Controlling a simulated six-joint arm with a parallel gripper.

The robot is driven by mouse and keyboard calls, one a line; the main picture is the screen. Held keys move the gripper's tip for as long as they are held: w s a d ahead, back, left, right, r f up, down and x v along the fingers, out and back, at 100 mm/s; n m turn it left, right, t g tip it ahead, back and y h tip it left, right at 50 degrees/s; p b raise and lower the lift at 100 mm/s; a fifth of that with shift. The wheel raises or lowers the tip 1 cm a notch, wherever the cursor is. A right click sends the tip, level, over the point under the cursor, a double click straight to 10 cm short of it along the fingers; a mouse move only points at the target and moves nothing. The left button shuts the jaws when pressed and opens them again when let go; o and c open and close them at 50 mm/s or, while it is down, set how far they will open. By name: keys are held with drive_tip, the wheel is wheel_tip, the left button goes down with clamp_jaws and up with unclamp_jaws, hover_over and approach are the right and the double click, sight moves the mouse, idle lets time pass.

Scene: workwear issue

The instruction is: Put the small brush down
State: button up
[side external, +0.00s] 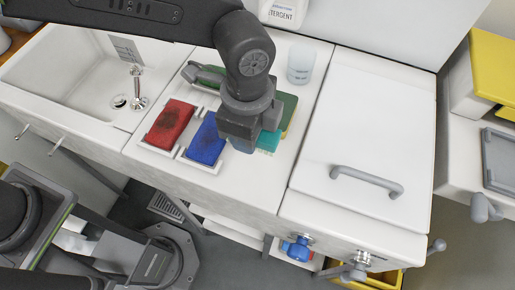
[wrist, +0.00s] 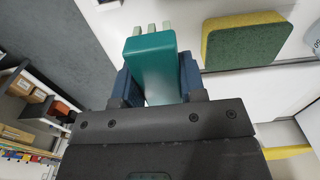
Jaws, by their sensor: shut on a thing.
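The small brush is a teal block with pale bristle tufts. It shows in the wrist view (wrist: 152,58) between the blue finger pads of my gripper (wrist: 157,84), which is shut on it. In the side external view my gripper (side external: 240,136) is over the white counter, and part of the teal brush (side external: 269,141) shows at its right. The gripper hides the rest of it. I cannot tell whether the brush touches the counter.
A red block (side external: 169,124) and a blue block (side external: 206,140) sit in white holders at the left. A green and yellow sponge (side external: 289,108) lies behind the brush. A white lid (side external: 370,125) with a grey handle is at the right; the sink (side external: 75,70) is at the left.

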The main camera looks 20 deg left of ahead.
sight(257, 161)
drive_tip(key=shift+s+d+f, duration=0.2)
drive_tip(key=shift+d+f, duration=0.15)
drive_tip(key=shift+d, duration=0.1)
drive_tip(key=shift+s+d+f, duration=0.15)
drive_tip(key=shift+d+f, duration=0.2)
drive_tip(key=shift+d, duration=0.1)
drive_tip(key=shift+f, duration=1.85)
drive_tip(key=shift+f, duration=0.15)
drive_tip(key=o, duration=0.8)
wheel_tip(257, 161, up, 12)
drive_tip(key=shift+r, duration=0.15)
